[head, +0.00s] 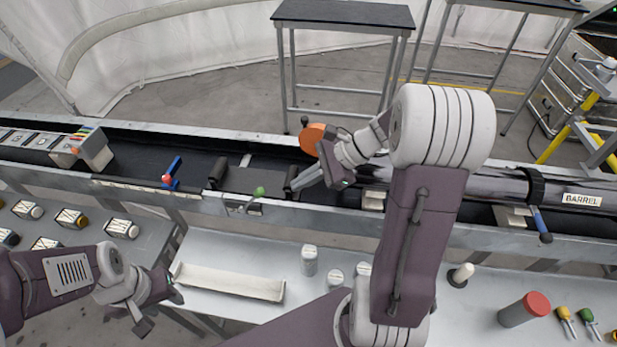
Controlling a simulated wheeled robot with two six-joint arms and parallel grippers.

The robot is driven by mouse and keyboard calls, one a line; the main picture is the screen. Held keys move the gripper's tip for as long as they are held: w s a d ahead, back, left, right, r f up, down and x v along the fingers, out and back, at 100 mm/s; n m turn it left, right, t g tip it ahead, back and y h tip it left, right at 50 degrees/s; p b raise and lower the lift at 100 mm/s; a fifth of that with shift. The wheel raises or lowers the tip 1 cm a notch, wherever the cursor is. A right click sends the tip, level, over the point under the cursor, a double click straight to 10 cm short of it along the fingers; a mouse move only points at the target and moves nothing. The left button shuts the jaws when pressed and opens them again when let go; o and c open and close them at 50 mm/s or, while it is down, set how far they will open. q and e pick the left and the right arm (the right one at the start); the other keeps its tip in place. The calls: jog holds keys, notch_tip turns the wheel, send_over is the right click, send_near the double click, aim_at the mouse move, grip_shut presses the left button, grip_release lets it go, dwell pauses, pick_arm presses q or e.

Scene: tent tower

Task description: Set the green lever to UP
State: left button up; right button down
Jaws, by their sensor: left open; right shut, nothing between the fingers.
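The green lever (259,191) is a small green ball knob on the front rail of the long trough, left of centre in the head view. Its stem and any UP marking are too small to read. My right gripper (322,182) is shut and empty over the trough, to the right of the green knob and apart from it. My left gripper (162,310) is open and empty at the lower left, below the rail and well away from the lever.
A red-knobbed blue lever (168,179) stands left of the green one. An orange disc (312,138) is behind my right gripper. A blue handle (541,224) hangs by the barrel (500,186) at right. A white tray (228,281) and small bottles (309,260) occupy the front bench.

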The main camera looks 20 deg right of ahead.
aim_at(252, 201)
jog(key=x, duration=0.4)
jog(key=shift+f+b, duration=0.15)
jog(key=shift+b, duration=0.2)
jog(key=a+r, duration=0.2)
jog(key=a, duration=0.1)
jog(key=shift+w+a+r+p, duration=0.1)
jog(key=shift+w+a+p, duration=0.1)
jog(key=shift+p, duration=0.2)
